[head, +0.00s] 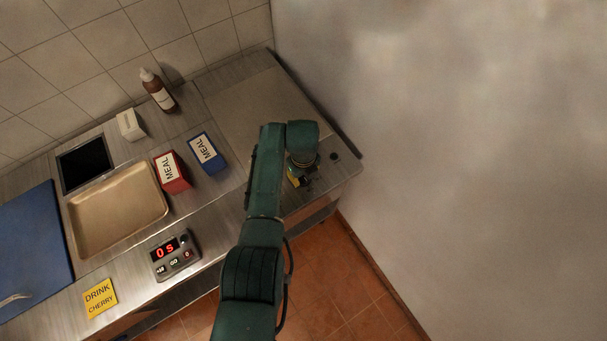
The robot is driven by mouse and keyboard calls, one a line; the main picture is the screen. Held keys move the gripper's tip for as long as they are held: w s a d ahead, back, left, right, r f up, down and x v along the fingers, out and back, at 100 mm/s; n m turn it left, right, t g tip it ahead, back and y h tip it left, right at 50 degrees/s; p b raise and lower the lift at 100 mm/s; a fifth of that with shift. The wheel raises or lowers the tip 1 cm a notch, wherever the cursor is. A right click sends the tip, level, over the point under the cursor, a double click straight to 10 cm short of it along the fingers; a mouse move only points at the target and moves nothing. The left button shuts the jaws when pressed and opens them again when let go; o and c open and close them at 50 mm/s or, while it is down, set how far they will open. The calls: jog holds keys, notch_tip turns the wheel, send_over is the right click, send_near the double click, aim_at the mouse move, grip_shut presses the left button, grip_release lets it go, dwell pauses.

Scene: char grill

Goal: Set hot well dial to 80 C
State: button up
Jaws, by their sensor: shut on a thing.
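My gripper (297,181) points down at the right end of the steel counter, near its front edge. It is shut on a small dark knob there, which I take to be the hot well dial. The wrist and fingers hide most of this dial, and I cannot read its scale or pointer. A second small dark round knob (334,156) sits apart to the right on the same counter end.
A plain steel surface (241,101) lies behind the arm. A blue MEAL box (207,152), a red MEAL box (172,172), a tan tray (119,211) and a timer reading 0 S (175,255) stand left. A wall (450,150) closes the right side.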

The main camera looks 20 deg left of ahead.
jog(key=shift+s+f, duration=0.25)
jog(key=shift+f, duration=0.15)
jog(key=o, duration=1.3)
jog(key=shift+r, duration=0.15)
jog(key=shift+w+r, duration=0.2)
jog(key=shift+r, duration=0.25)
notch_tip(320, 180, up, 11)
jog(key=shift+r, duration=0.2)
